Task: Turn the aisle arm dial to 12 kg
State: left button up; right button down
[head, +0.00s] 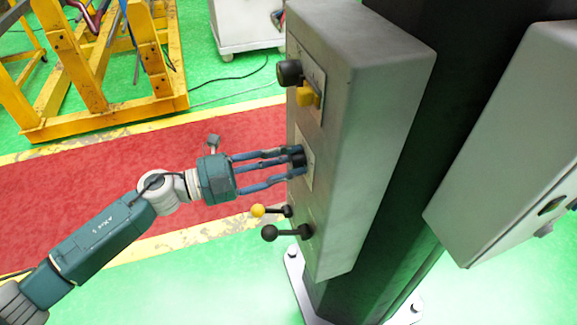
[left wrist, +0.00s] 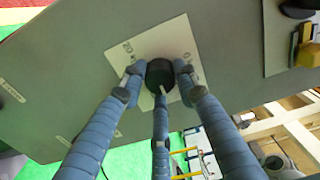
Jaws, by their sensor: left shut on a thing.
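The dial is a dark round knob (left wrist: 160,74) on a pale square plate (left wrist: 125,60) with small printed marks, too small to read. It sits on the face of a grey control box (head: 370,110). My left gripper (head: 296,160) reaches the box from the left in the head view. Its three blue fingers are shut around the dial, and in the left wrist view (left wrist: 158,80) their tips touch its rim. A pale pointer line shows on the knob. In the head view the dial is mostly hidden by the fingers. My right gripper is not in view.
Above the dial are a black knob (head: 289,73) and a yellow switch (head: 308,95). Below it are a yellow-tipped lever (head: 258,211) and a black-tipped lever (head: 269,233). A second grey box (head: 510,150) stands right of the dark column. A yellow frame (head: 110,110) stands behind.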

pick_arm(q)
jog(key=m+b, duration=0.2)
jog(key=m, duration=0.1)
jog(key=shift+f+m, duration=0.15)
jog(key=shift+m, duration=0.15)
jog(key=shift+m+b, duration=0.5)
jog(key=shift+b, duration=0.05)
jog(key=shift+r, duration=0.2)
jog(key=o, duration=1.2)
jog(key=shift+w, duration=0.1)
jog(key=shift+c, duration=0.2)
jog(key=shift+a, duration=0.15)
jog(key=shift+s+a+f, duration=0.1)
jog(key=shift+s+a, duration=0.1)
jog(key=shift+a, duration=0.15)
jog(key=v, duration=1.1)
